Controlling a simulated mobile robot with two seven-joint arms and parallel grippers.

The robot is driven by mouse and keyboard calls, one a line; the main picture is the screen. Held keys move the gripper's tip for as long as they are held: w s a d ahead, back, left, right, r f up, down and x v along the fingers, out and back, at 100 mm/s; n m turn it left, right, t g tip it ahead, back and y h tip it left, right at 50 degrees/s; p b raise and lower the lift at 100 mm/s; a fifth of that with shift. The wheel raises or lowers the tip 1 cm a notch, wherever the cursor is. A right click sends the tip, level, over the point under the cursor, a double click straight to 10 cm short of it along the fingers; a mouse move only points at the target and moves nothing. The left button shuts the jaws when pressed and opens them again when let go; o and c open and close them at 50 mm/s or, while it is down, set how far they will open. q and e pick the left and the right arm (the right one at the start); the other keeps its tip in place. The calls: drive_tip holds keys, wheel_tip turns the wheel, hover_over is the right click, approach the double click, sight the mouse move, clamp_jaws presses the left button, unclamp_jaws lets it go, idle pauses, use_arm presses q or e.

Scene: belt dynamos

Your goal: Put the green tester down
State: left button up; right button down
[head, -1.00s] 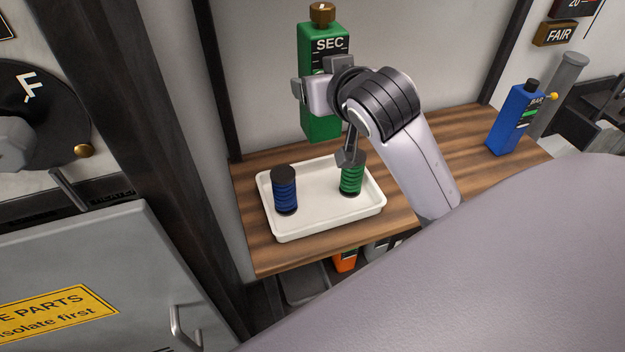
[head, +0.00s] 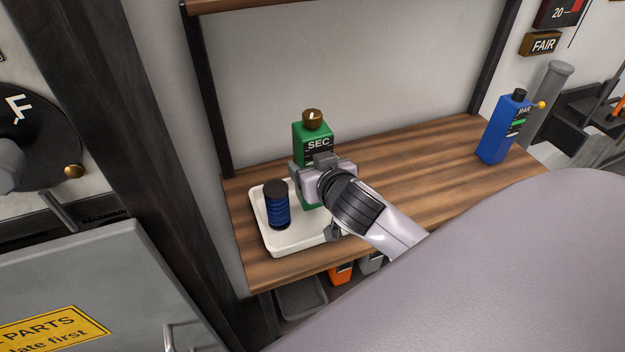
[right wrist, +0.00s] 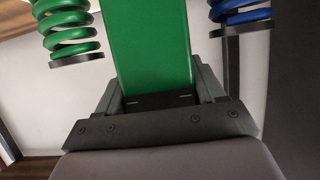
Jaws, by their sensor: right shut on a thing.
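The green tester (head: 312,138), a tall box marked SEC with a brown knob on top, stands upright at the white tray (head: 280,250). My right gripper (head: 310,170) is shut on its middle. In the right wrist view the tester (right wrist: 150,45) fills the space between the jaws (right wrist: 158,95). Its lower part shows over the tray, right of the blue coil (head: 277,208); its bottom is partly hidden, so I cannot tell if it touches the tray. My left gripper is out of view.
A green coil (right wrist: 68,28) shows in the right wrist view; my gripper hides it in the head view. A blue tester (head: 503,130) stands at the right end of the wooden shelf (head: 430,160). The shelf between is clear. Orange and grey items (head: 341,274) sit below.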

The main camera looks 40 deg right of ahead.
drive_tip(key=shift+f, duration=2)
drive_tip(key=shift+f, duration=0.15)
drive_tip(key=shift+c, duration=2)
unclamp_jaws()
drive_tip(key=shift+f, duration=0.1)
drive_tip(key=shift+r, duration=0.2)
drive_tip(key=v, duration=1.2)
drive_tip(key=shift+b, duration=0.45)
